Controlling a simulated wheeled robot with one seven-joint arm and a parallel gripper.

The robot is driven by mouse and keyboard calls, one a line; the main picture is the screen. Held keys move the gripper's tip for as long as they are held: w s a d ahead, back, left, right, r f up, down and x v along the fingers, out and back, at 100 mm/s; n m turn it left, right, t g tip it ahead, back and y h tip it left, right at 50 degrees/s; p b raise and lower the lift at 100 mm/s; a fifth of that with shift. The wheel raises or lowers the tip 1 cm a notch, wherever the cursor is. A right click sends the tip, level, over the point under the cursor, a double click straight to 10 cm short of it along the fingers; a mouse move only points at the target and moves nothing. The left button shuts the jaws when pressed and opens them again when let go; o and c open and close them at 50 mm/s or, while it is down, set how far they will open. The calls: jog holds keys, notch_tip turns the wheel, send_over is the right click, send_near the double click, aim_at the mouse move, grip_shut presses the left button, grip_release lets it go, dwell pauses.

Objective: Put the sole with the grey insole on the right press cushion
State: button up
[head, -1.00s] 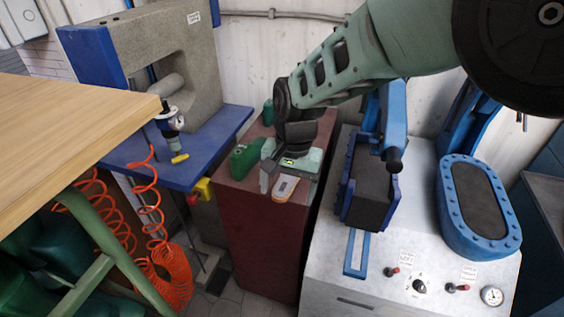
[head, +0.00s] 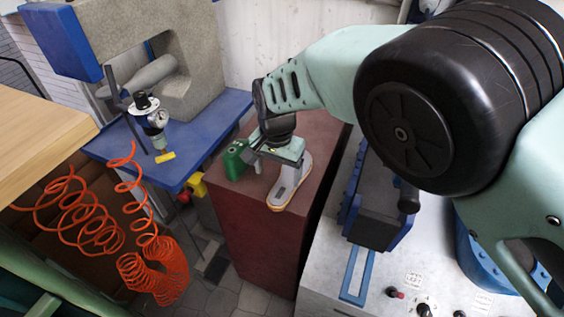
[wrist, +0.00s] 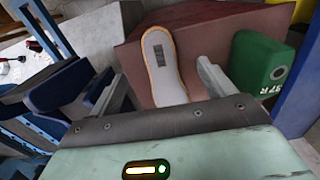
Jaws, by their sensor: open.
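The sole with the grey insole (head: 290,186) lies on top of the dark red cabinet (head: 238,205). It has a tan edge and a dark patch on the insole. My gripper (head: 264,160) is above the cabinet at one end of the sole. In the wrist view the sole (wrist: 162,65) shows between the two spread fingers, with a gap on each side; the gripper holds nothing. The right press's blue rim (head: 473,260) shows only in part at the right; my arm hides its cushion.
The left press cushion (head: 376,215) is a dark block with blue sides on the grey machine top. A green container (head: 233,160) stands on the cabinet beside my gripper. To the left are a blue shelf (head: 190,150), coiled orange hoses (head: 155,265) and a wooden tabletop (head: 35,135).

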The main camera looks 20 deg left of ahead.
aim_at(278, 195)
jog(key=shift+f+b, duration=2.5)
jog(key=shift+f, duration=1.95)
jog(key=c, duration=1.1)
jog(key=shift+r, duration=0.1)
jog(key=shift+w+r, duration=1)
